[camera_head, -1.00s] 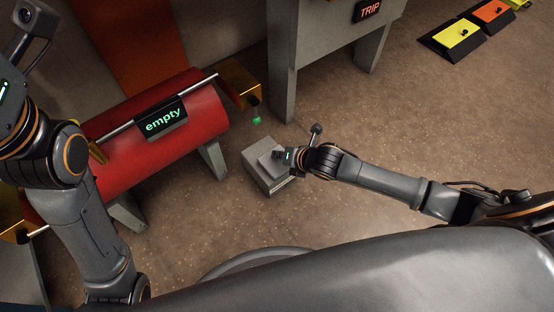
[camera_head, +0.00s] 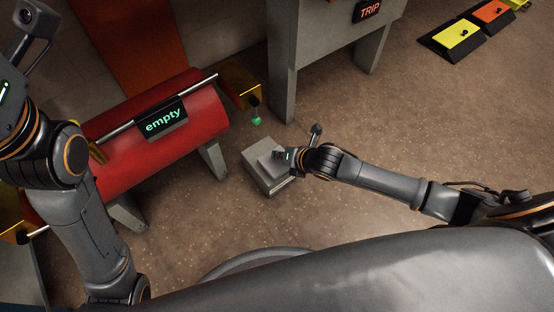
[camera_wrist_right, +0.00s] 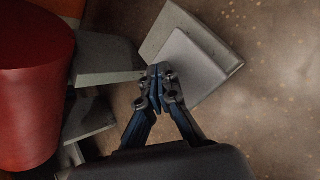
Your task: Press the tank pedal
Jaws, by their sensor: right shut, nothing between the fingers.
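The tank pedal is a grey box with a paler top plate (camera_head: 265,151) on the floor, right of the red tank (camera_head: 205,108). The tank's sign (camera_head: 163,120) reads "empty". My right gripper (camera_head: 280,156) is at the pedal's top in the head view, its fingertips largely hidden by the wrist. In the right wrist view, the closed, empty fingers (camera_wrist_right: 160,74) overlap the left edge of the pedal's top plate (camera_wrist_right: 192,68). I cannot tell whether they touch it. My left arm is at the left, but its gripper is out of view.
A grey stand (camera_head: 283,75) with a red "TRIP" sign (camera_head: 367,10) rises behind the pedal. A yellow pedal (camera_head: 457,34) and an orange pedal (camera_head: 492,12) lie at the upper right. The tank's grey leg (camera_head: 213,160) is close left of the pedal.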

